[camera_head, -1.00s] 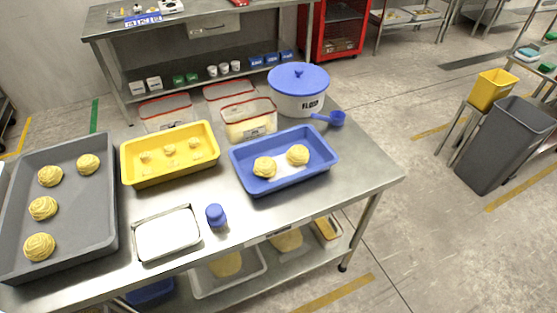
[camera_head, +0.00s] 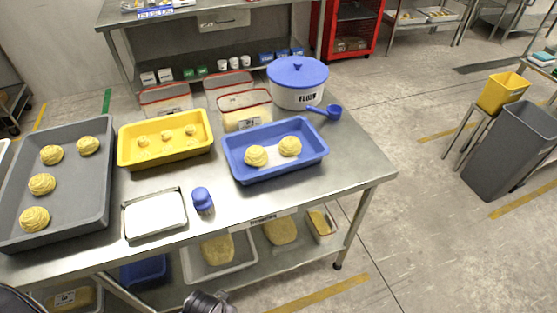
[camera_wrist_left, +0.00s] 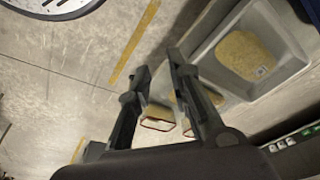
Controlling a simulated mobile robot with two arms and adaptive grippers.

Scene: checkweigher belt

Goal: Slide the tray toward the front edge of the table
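Several trays stand on the steel table: a large grey tray (camera_head: 104,205) with dough balls at the left, a yellow tray (camera_head: 165,160) with small dough pieces, a blue tray (camera_head: 285,166) with two dough balls at the right, and a small metal tray (camera_head: 155,235) near the front edge. My left gripper (camera_wrist_left: 158,62) shows in the left wrist view with its fingers apart and nothing between them, over the floor beside the lower shelf. A dark arm part (camera_head: 207,303) shows at the bottom of the head view; I cannot tell whose it is. My right gripper's fingers are not visible.
A flour pot (camera_head: 298,95), a blue scoop (camera_head: 327,112) and red-rimmed containers (camera_head: 245,122) stand at the back. The tabletop's front right (camera_head: 330,195) is clear. The lower shelf holds trays of dough (camera_head: 235,268).

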